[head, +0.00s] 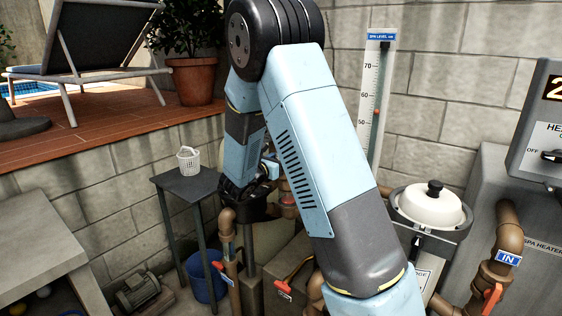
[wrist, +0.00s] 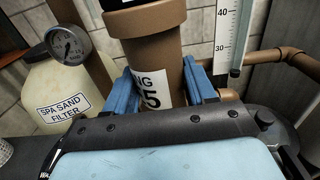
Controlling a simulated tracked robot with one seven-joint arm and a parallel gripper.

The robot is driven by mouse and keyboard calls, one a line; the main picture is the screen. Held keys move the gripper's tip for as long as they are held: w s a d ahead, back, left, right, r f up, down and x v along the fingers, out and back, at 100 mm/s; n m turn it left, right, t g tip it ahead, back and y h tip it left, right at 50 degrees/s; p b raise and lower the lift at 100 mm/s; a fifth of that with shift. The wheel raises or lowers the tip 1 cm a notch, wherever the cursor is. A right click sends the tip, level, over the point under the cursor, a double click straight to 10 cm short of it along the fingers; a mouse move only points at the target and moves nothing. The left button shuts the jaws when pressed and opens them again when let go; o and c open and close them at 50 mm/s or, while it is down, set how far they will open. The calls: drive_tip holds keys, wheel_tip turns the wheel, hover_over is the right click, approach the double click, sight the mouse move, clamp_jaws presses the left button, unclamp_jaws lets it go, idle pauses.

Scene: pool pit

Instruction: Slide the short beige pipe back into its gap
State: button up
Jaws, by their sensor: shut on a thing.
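A brown-beige pipe piece (wrist: 150,55) with a wider collar and a white label, partly hidden, stands between the two blue fingers of my gripper (wrist: 161,88) in the wrist view. The fingers are shut on it, one on each side. A dark part covers its top at the picture's upper edge, and my gripper's body hides its lower end. In the head view my gripper (head: 246,196) is beyond my arm, above the pipework. A brown pipe elbow (head: 227,218) shows beside it. I cannot make out the held piece or the gap there.
The spa sand filter (wrist: 62,92) with its gauge (wrist: 68,45) is close on the left; a level scale (wrist: 230,35) and brown pipe (wrist: 290,55) are right.

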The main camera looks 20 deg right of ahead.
drive_tip(key=shift+x, duration=1.7)
idle(0.9)
drive_tip(key=shift+d, duration=0.1)
drive_tip(key=shift+c, duration=0.3)
drive_tip(key=shift+d, duration=0.2)
drive_tip(key=shift+c, duration=0.4)
drive_tip(key=shift+w+d, duration=0.15)
drive_tip(key=shift+d, duration=0.1)
drive_tip(key=c, duration=0.3)
drive_tip(key=shift+a+f, duration=0.2)
drive_tip(key=shift+a, duration=0.1)
idle(0.5)
drive_tip(key=o, duration=1.5)
drive_tip(key=shift+a, duration=0.1)
drive_tip(key=shift+o, duration=0.2)
